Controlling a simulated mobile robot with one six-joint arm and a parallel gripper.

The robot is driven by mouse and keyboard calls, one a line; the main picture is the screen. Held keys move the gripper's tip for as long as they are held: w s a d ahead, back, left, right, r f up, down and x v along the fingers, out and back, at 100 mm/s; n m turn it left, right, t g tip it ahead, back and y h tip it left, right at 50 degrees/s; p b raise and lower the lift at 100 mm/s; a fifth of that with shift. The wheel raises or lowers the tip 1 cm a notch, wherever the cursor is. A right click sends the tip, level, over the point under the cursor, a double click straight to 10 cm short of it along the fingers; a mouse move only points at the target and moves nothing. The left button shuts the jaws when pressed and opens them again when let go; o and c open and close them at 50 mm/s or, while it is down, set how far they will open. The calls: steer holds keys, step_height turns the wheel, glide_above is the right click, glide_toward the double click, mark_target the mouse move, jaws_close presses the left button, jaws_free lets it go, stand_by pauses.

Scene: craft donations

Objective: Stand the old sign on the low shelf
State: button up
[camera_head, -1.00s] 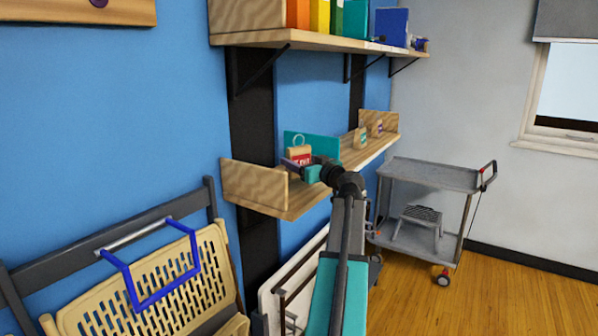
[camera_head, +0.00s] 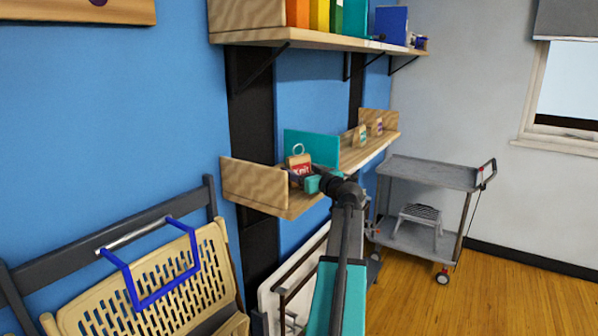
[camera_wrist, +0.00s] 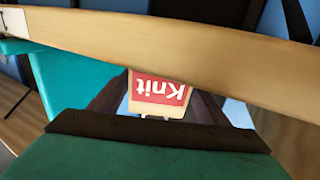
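The sign (camera_head: 300,163) is a small tan piece with a red "Knit" label and a ring at its top. It is upright over the near left end of the low shelf (camera_head: 291,206), behind the wooden end board. My gripper (camera_head: 299,180) reaches in from the right and is shut on its lower part. In the wrist view the sign (camera_wrist: 158,95) appears upside down between the two dark fingers, which meet its side edges. The shelf's front plank (camera_wrist: 200,55) hides its bottom there, so I cannot tell whether it touches the shelf.
A teal board (camera_head: 311,146) stands behind the sign. Two small tagged items (camera_head: 360,137) (camera_head: 377,126) are farther along the low shelf. The upper shelf (camera_head: 310,39) hangs above with coloured binders. A grey cart (camera_head: 432,174) stands to the right.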

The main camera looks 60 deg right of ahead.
steer(key=o, duration=0.3)
steer(key=shift+r, duration=0.15)
steer(key=b+v, duration=0.3)
steer(key=v, duration=0.9)
stand_by(0.9)
